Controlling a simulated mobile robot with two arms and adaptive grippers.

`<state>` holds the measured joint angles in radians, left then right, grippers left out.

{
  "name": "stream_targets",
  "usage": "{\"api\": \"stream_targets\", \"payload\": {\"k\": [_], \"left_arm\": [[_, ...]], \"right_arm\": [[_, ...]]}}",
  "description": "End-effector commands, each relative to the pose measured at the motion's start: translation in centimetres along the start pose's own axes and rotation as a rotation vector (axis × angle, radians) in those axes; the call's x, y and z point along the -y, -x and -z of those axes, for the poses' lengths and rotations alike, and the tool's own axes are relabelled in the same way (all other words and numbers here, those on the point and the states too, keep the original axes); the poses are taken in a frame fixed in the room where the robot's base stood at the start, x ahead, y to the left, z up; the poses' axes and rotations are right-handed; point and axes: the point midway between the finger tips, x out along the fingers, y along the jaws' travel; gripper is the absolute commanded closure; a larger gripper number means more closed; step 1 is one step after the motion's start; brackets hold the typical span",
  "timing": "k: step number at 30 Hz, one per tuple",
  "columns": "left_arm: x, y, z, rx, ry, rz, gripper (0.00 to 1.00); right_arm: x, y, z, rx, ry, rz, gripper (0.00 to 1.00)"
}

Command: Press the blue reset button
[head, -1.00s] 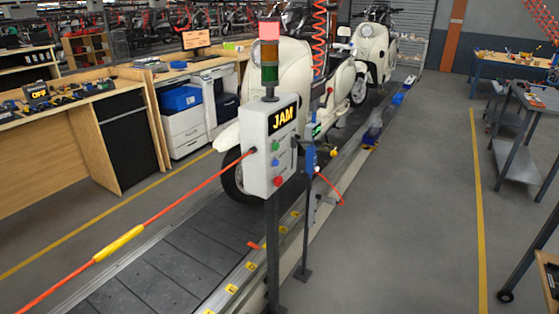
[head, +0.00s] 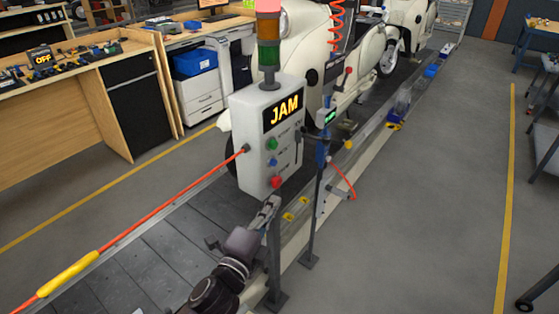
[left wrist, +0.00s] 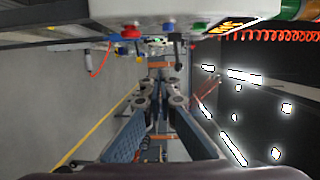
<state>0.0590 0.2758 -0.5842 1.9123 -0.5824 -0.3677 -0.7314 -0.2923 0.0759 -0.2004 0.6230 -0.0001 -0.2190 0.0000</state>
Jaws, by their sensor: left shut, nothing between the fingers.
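The blue button (head: 272,161) sits on the face of a light grey control box (head: 252,118), between a green button (head: 271,144) above and a red button (head: 276,182) below. My left gripper (head: 268,206) is just below the box, apart from the blue button and lower than the red one. In the left wrist view the left gripper (left wrist: 158,98) is shut and empty. The box shows along the top of that view, with the blue button (left wrist: 168,27) between the red and green ones. My right gripper is not in view.
The box reads JAM and carries a signal light stack (head: 268,45) with its red top lit. A red pull cord (head: 160,208) runs left from the box. A slim post (head: 318,190) stands right of it. Scooters stand on the slat conveyor (head: 130,270).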

Motion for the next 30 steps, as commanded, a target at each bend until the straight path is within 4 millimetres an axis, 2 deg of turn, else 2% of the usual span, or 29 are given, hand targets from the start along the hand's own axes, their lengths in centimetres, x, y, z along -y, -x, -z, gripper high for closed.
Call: {"api": "stream_targets", "payload": {"k": [3,12,16,20,30], "left_arm": [[1.1,0.1,0.3,-0.005,-0.019,0.019,1.0],[1.1,0.0,0.3,-0.005,-0.018,0.02,1.0],[1.3,-0.6,0.3,-0.005,-0.017,0.021,1.0],[1.4,-2.2,0.3,-0.004,-0.017,0.02,1.0],[1.5,-8.0,0.3,-0.005,-0.015,0.02,1.0]], "right_arm": [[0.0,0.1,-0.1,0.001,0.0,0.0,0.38],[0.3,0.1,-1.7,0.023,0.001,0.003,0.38],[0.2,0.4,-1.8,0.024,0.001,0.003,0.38],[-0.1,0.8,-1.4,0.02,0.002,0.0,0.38],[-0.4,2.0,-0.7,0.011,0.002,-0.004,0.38]]}}
